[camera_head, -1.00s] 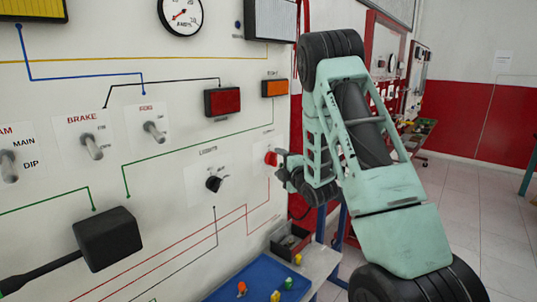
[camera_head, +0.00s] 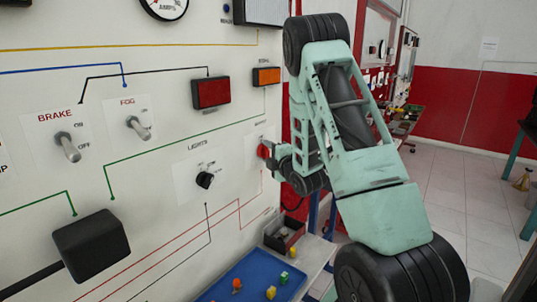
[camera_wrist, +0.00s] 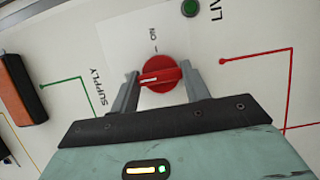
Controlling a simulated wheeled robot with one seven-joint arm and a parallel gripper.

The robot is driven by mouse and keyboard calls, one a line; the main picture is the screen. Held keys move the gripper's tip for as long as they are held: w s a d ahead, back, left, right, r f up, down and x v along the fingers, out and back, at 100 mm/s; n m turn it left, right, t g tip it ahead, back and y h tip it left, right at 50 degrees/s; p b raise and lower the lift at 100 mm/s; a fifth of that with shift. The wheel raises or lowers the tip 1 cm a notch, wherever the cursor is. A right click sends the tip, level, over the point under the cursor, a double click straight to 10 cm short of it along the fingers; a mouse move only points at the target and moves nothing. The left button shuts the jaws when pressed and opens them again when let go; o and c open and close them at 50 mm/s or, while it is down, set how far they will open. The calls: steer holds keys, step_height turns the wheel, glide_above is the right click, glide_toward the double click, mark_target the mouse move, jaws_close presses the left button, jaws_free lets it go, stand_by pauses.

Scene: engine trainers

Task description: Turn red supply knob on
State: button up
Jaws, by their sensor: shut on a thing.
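The red supply knob (camera_wrist: 160,74) is on the white panel beside a "SUPPLY" label. In the wrist view its pale pointer line lies across the picture, toward the left, and does not point at the "ON" mark above it. My gripper (camera_wrist: 161,82) has one finger on each side of the knob and is shut on it. In the head view the knob (camera_head: 264,151) shows at the panel's right edge, with my gripper (camera_head: 274,153) at it and partly hiding it.
The black lights knob (camera_head: 205,180) is left of the supply knob. Brake (camera_head: 68,148) and fog (camera_head: 138,127) switches are further left. Below stands a blue tray (camera_head: 240,283) with small coloured parts, beside a dark bin (camera_head: 283,235). Open floor is at the right.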

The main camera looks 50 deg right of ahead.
steer(key=shift+m, duration=0.3)
steer(key=m+g, duration=0.1)
steer(key=m, duration=0.2)
steer(key=shift+r+g+y+b, duration=0.15)
steer(key=shift+g+y+b, duration=0.15)
steer(key=shift+y+b, duration=0.1)
steer(key=m+g+y+p, duration=0.1)
steer(key=m, duration=0.2)
steer(key=shift+d+r+m+y, duration=0.1)
steer(key=shift+r+m+y, duration=0.05)
steer(key=shift+m+y, duration=0.2)
steer(key=m+y+p, duration=0.1)
steer(key=p, duration=0.1)
steer(key=m+y+p, duration=0.1)
steer(key=m+p, duration=0.1)
steer(key=shift+d+r+g, duration=0.15)
steer(key=shift+r+g, duration=0.05)
steer(key=shift+g, duration=0.2)
steer(key=m+y+p, duration=0.1)
steer(key=m+p, duration=0.1)
steer(key=p, duration=0.1)
steer(key=shift+f+m+y+p, duration=0.2)
steer(key=shift+m+y+p, duration=0.35)
steer(key=shift+p, duration=0.1)
